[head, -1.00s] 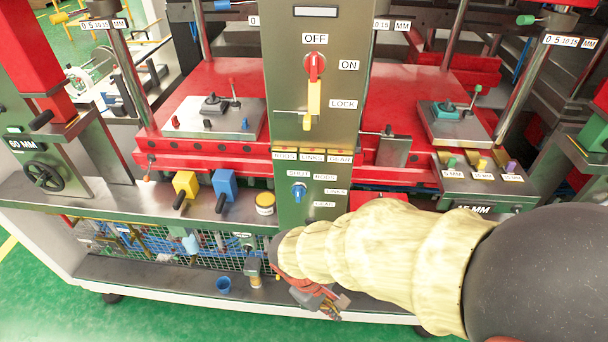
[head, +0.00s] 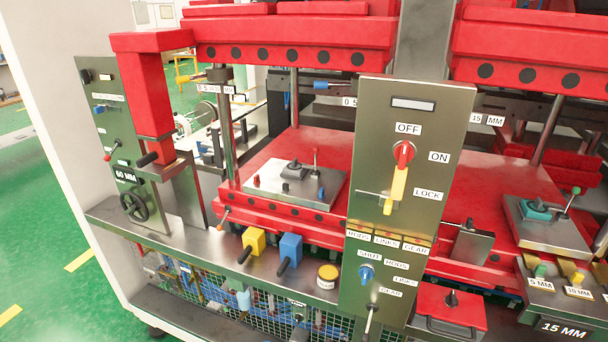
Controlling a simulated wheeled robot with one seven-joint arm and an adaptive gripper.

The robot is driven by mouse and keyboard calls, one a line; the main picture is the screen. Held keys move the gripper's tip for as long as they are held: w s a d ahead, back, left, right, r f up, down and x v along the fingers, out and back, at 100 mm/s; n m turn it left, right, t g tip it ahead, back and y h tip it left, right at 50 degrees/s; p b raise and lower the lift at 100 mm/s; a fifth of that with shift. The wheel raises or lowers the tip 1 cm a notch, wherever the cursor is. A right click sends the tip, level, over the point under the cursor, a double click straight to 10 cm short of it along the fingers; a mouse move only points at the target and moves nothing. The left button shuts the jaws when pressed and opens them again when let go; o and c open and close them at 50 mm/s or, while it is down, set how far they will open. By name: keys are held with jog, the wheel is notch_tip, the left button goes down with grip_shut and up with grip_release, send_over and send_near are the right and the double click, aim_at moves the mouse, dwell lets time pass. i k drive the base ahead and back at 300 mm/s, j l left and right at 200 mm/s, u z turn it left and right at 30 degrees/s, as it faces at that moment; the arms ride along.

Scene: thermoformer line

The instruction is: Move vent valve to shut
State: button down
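No label reading "vent" is legible in the head view. A blue knob (head: 366,274) sits low on the grey-green upright panel (head: 425,122). Which label the knob points at is too small to tell. A small lever (head: 370,318) with a pale, blurred top sticks out below the knob. My gripper is not in view.
A red and yellow switch handle (head: 401,172) with OFF, ON and LOCK labels is higher on the panel. A red box (head: 450,306) is to the right.

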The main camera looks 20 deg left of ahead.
aim_at(187, 284)
jog(key=i+j, duration=0.1)
jog(key=j, duration=0.45)
jog(key=i+j, duration=0.1)
jog(key=j, duration=0.45)
jog(key=i+j, duration=0.1)
jog(key=j, duration=0.5)
jog(key=i+j, duration=0.1)
jog(key=j, duration=0.45)
jog(key=i+j, duration=0.1)
jog(key=j, duration=0.45)
jog(key=i+j, duration=0.1)
jog(key=j, duration=0.45)
